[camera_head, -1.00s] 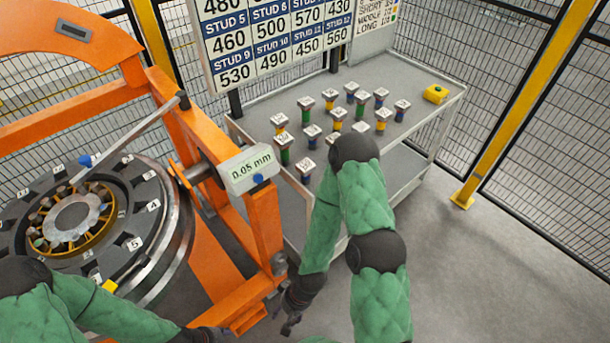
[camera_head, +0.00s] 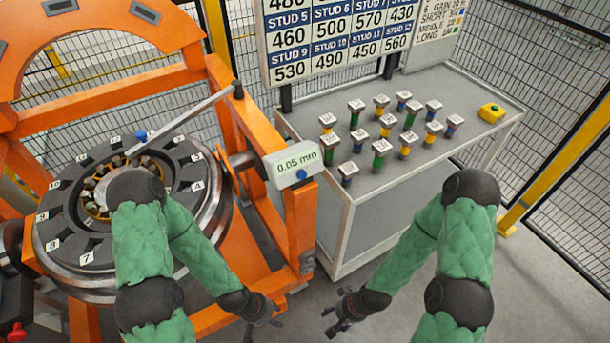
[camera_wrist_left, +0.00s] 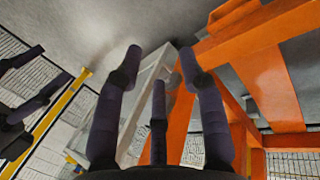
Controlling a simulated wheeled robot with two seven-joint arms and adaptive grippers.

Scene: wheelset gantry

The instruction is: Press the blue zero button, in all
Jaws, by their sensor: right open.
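The blue zero button (camera_head: 301,174) is on the lower front of a pale display box (camera_head: 292,163) that reads 0.05 mm. The box is fixed on the orange gantry frame (camera_head: 292,220). My left gripper (camera_head: 264,324) is low in front of the frame, well below the button and apart from it. In the left wrist view (camera_wrist_left: 161,62) its fingers are spread with nothing between them, and the button does not show. My right gripper (camera_head: 335,312) is open and empty, low to the right of the left one, also apart from the button.
Mesh fencing closes the back.

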